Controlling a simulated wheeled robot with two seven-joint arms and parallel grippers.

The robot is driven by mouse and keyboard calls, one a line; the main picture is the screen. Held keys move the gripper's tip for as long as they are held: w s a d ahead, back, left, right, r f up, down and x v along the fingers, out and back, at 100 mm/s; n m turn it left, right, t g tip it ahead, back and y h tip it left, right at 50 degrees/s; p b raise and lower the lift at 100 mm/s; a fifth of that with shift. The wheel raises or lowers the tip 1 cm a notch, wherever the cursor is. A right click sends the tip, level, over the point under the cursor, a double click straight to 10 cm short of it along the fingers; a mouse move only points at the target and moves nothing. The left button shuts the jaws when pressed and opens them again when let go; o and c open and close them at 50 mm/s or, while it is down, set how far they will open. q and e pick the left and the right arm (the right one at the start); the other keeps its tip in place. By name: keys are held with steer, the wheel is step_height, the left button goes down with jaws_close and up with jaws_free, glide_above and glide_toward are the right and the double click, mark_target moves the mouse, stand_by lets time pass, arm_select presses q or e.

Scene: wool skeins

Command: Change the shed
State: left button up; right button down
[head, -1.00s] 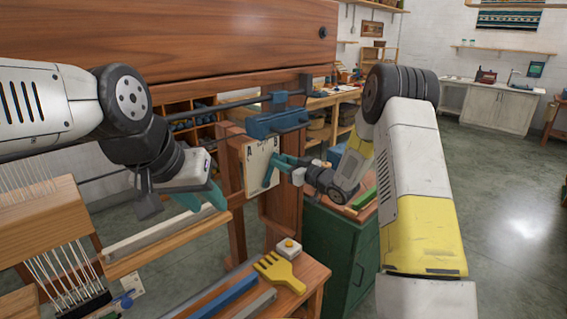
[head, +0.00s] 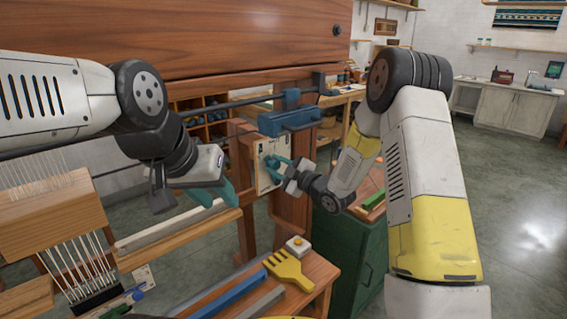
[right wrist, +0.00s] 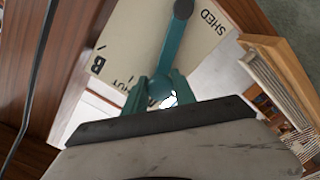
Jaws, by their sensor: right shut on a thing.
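The cream shed panel (head: 262,180) is fixed to a wooden post of the loom. In the right wrist view the panel (right wrist: 130,40) shows the words SHED and B, and part of another word. A teal lever (right wrist: 174,45) runs across it from a dark round pivot. My right gripper (head: 276,168) is at the panel, its teal fingers shut on the lever; its fingers also show in the right wrist view (right wrist: 158,92). The lever's exact setting is hard to read. My left gripper (head: 212,197) hangs open and empty over the loom's front beam.
A blue block (head: 289,120) sits on the post above the panel. A yellow comb (head: 288,272) and a white block with a button (head: 297,246) lie on the wooden bench. A green cabinet (head: 345,245) stands right of the panel. White warp threads hang at left.

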steer(key=shift+s+a+f+n, duration=0.35)
steer(key=shift+s+a+n, duration=0.1)
steer(key=shift+n, duration=0.35)
steer(key=c, duration=1)
jaws_free()
steer(key=shift+c, duration=0.2)
steer(key=shift+s, duration=0.1)
steer(key=v, duration=0.7)
steer(key=shift+s+d, duration=0.25)
steer(key=shift+d, duration=0.05)
steer(key=shift+r, duration=0.1)
